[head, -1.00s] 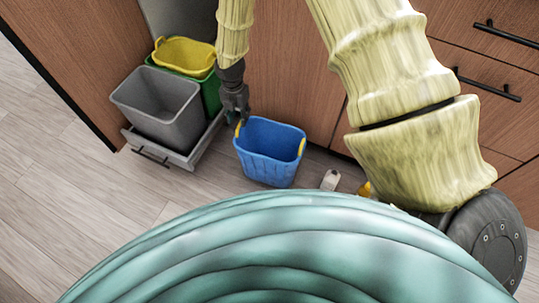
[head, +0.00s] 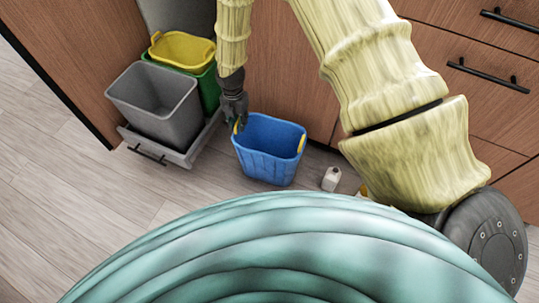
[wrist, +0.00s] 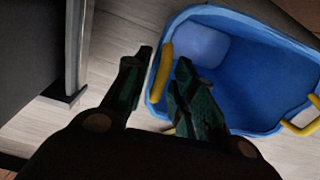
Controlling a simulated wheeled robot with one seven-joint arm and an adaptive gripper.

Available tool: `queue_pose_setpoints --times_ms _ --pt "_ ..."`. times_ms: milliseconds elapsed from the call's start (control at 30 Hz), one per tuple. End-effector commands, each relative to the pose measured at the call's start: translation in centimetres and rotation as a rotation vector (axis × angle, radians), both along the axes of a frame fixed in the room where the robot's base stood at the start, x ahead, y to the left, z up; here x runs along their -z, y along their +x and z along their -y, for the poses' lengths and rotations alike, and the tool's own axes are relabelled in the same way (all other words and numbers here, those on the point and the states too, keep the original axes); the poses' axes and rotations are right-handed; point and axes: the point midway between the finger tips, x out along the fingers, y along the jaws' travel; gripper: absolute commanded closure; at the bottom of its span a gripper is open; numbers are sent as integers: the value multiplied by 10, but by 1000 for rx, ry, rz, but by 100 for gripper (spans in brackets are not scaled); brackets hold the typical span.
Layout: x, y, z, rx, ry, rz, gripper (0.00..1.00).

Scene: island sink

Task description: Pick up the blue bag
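The blue bag (head: 269,153) looks like an open tub with yellow handles on two sides. It stands upright on the floor in front of the cabinets. It also shows in the wrist view (wrist: 250,75), where a paler blue patch appears inside it. My gripper (head: 238,119) points down at the bag's left rim. In the wrist view my gripper (wrist: 166,58) has its fingers apart, one on each side of the near yellow handle (wrist: 161,72). A gap shows beside the handle; I cannot tell whether a finger touches it.
A pulled-out drawer (head: 150,146) left of the bag holds a grey bin (head: 155,115) and a yellow bag (head: 182,48) behind it in a green one (head: 208,88). A small pale bottle (head: 331,179) stands right of the bag. Cabinets lie close behind. Floor at left is clear.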

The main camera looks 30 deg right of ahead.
Motion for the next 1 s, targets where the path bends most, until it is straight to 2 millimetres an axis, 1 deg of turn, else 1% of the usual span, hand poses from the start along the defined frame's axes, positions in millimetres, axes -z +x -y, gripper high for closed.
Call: queue_pose_setpoints --times_ms 33,100,400,533,667,800,1000 --pt "0 0 0 0 0 0 90" --pt "0 0 0 0 0 0 100" --pt "0 0 0 0 0 0 100" --pt "-8 0 0 0 1 1 100" --pt "-26 1 0 -1 1 2 100" --pt "-52 1 0 0 1 2 100" --pt "-83 0 0 1 1 1 100"
